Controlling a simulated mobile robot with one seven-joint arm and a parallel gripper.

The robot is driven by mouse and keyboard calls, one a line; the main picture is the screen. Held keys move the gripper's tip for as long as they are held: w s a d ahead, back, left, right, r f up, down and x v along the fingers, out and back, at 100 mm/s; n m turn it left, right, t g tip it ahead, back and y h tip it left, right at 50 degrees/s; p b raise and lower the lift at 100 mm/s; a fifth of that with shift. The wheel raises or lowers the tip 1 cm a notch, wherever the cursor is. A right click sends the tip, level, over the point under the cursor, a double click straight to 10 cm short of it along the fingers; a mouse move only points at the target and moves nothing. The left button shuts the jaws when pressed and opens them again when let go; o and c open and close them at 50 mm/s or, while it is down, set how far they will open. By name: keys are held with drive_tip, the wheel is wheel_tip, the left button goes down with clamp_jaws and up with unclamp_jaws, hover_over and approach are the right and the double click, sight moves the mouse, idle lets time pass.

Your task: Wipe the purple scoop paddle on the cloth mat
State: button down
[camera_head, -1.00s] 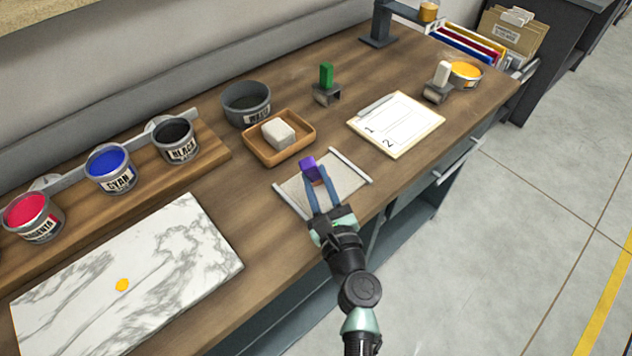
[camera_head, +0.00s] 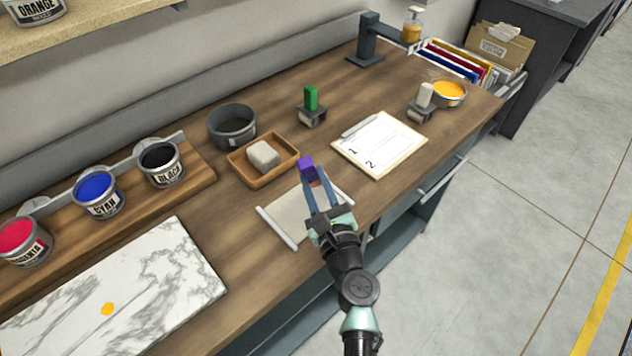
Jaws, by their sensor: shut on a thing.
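My gripper (camera_head: 314,188) is shut on the purple scoop paddle (camera_head: 306,167). Its two blue fingers hold the purple part at their tips; the rest of the paddle is hidden or too small to make out. The cloth mat (camera_head: 287,216) is a pale grey cloth with white bars at its left and right ends, near the front edge of the bench. The gripper and paddle are over the mat's back right part in the picture. I cannot tell whether the paddle touches the cloth.
A wooden tray with a pale block (camera_head: 263,154) and a grey pot (camera_head: 232,126) stand behind the mat. A clipboard (camera_head: 412,134) lies to the right. Ink cans (camera_head: 97,193) and a marble slab (camera_head: 190,285) with an orange blob are left.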

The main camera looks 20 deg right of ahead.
drive_tip(key=shift+r+p, duration=1.6)
drive_tip(key=shift+r, duration=0.5)
